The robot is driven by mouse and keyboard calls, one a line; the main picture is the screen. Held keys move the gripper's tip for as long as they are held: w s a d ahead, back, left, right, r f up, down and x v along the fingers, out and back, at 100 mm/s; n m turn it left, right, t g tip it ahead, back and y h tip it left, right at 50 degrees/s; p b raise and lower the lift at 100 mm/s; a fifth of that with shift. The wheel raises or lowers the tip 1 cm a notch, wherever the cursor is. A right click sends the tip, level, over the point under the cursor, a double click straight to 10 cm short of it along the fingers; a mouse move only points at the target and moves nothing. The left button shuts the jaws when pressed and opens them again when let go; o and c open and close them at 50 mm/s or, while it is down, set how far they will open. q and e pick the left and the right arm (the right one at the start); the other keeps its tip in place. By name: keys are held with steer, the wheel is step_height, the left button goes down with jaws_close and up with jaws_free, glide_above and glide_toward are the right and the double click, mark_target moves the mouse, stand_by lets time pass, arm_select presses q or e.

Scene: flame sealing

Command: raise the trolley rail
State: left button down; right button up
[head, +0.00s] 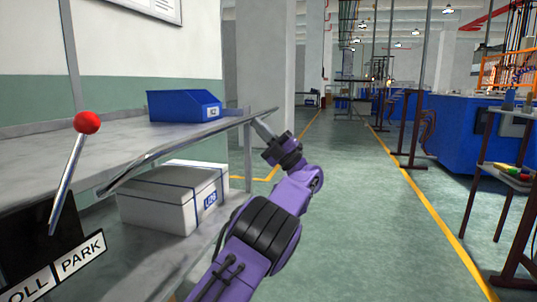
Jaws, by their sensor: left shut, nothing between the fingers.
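The trolley's slim grey rail (190,142) runs along the open side of its upper shelf (140,140), from the lower left to a far end at the upper right. My left gripper (258,124) is shut and empty. Its tip is just below the rail near the far end; I cannot tell whether they touch. My purple left arm reaches up from the bottom of the view. A lever with a red ball (86,122) leans above a plate marked ROLL and PARK (75,262). My right gripper is not in view.
A blue bin (184,105) stands on the upper shelf. A white box (175,197) with dark straps sits on the lower shelf. The green floor (365,220) to the right is clear, up to a dark-framed stand (505,180) and blue machines (470,130).

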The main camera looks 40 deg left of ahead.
arm_select(q)
steer(key=s+a+r+t+h+p, duration=0.5)
steer(key=a+r+h+p, duration=0.4)
steer(key=p, duration=1.1)
steer(key=shift+s+a+r+t+h, duration=0.15)
steer(key=shift+a+r+t+h, duration=0.15)
steer(key=shift+r+h, duration=0.25)
steer(key=shift+p, duration=0.3)
steer(key=p+v, duration=0.4)
steer(key=v, duration=1)
steer(key=shift+d+f, duration=0.2)
steer(key=shift+f, duration=0.1)
